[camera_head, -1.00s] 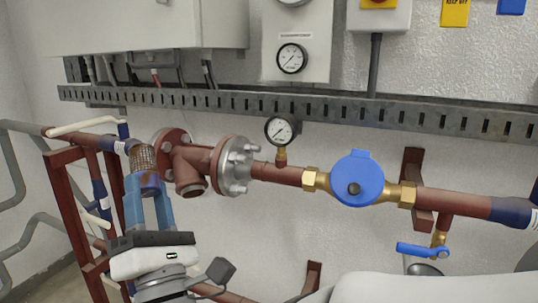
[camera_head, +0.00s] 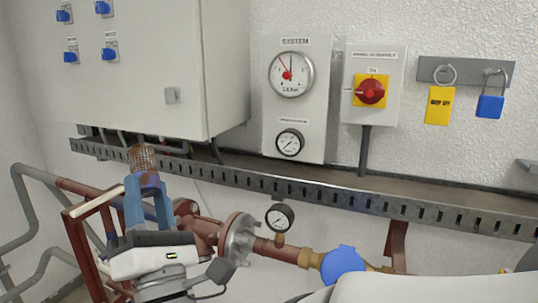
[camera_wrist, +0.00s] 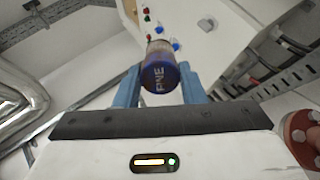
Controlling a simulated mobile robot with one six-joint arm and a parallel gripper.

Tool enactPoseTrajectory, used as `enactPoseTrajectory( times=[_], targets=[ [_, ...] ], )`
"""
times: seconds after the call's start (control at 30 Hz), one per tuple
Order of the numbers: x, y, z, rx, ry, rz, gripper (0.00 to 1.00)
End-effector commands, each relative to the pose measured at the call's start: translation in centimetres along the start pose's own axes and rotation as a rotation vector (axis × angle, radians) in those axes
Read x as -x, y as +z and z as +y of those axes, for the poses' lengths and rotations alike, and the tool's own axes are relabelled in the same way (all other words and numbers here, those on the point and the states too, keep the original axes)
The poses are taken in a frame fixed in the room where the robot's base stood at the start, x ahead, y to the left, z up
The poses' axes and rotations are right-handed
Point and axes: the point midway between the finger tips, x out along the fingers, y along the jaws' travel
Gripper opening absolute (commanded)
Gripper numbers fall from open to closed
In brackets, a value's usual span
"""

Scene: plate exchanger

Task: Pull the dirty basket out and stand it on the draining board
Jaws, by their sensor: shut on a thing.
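My gripper (camera_head: 148,210) has blue fingers and is shut on the dirty basket (camera_head: 143,158), a small brown mesh cylinder with a dark blue and reddish lower end. The basket is held upright, mesh end up, in front of the slotted rail and below the grey cabinet. In the wrist view the basket's dark blue end with pale lettering (camera_wrist: 160,68) sits between the fingers. The red-brown strainer body (camera_head: 205,226) with its grey flange stands to the right, apart from the basket and partly hidden by my gripper. No draining board is visible.
A slotted metal rail (camera_head: 300,192) crosses the wall behind the basket. The grey cabinet (camera_head: 150,75) hangs above. A pressure gauge (camera_head: 279,217) and blue meter (camera_head: 343,264) are on the pipe to the right. A red frame (camera_head: 82,245) and grey pipes stand at left.

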Motion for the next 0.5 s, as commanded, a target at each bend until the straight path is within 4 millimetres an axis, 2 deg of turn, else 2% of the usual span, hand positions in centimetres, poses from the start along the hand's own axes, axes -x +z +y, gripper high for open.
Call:
enactPoseTrajectory(
  times=[0.2, 0.5],
  targets=[
    [0.2, -0.1, 0.7, -0.002, 0.003, 0.001, 0.14],
    [2.5, -1.2, 4.5, -0.006, 0.003, 0.003, 0.14]
  ],
)
